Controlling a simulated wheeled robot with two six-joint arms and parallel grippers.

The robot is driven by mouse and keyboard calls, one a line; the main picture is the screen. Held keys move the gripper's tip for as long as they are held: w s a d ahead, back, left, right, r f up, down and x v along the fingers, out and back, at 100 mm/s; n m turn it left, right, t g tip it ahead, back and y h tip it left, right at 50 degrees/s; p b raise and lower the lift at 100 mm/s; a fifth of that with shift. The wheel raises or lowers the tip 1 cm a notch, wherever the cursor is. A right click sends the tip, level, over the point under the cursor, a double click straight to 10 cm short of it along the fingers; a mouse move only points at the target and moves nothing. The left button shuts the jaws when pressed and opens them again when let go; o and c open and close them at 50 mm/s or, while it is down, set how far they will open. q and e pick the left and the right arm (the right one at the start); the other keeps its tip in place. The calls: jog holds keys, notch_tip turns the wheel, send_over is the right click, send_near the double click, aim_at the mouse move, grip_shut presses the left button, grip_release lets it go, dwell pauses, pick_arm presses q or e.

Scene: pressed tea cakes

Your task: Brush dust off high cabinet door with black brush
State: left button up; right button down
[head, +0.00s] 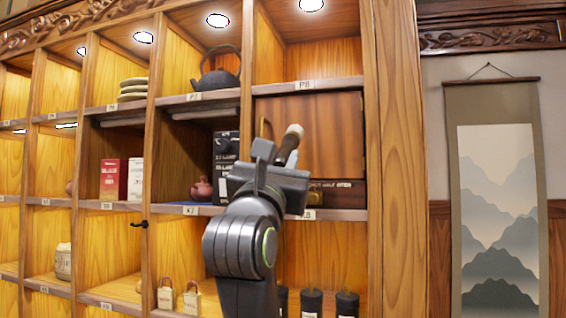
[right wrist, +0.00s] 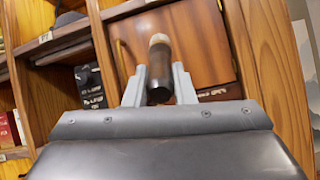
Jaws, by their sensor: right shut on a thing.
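The cabinet door (head: 322,130) is a closed brown wooden panel in the upper right compartment of the shelf wall. It also shows in the right wrist view (right wrist: 203,45). My right gripper (head: 280,160) is shut on the black brush (right wrist: 159,72), which has a dark body and a pale tip. In the head view the brush (head: 290,142) points up in front of the door's left part. I cannot tell whether its tip touches the door. Dust on the door is not clear to see. My left gripper is out of view.
Shelf compartments surround the door. A dark teapot (head: 219,72) stands upper left of it, a small clay teapot (head: 201,190) and a black box (head: 226,150) left of it. Dark canisters (head: 347,303) stand below. A hanging scroll (head: 497,200) is on the right wall.

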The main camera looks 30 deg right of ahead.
jog(key=shift+s+a+b, duration=0.3)
jog(key=shift+s+a, duration=0.75)
jog(key=shift+a, duration=0.2)
jog(key=shift+w+d, duration=0.1)
jog(key=shift+d, duration=0.1)
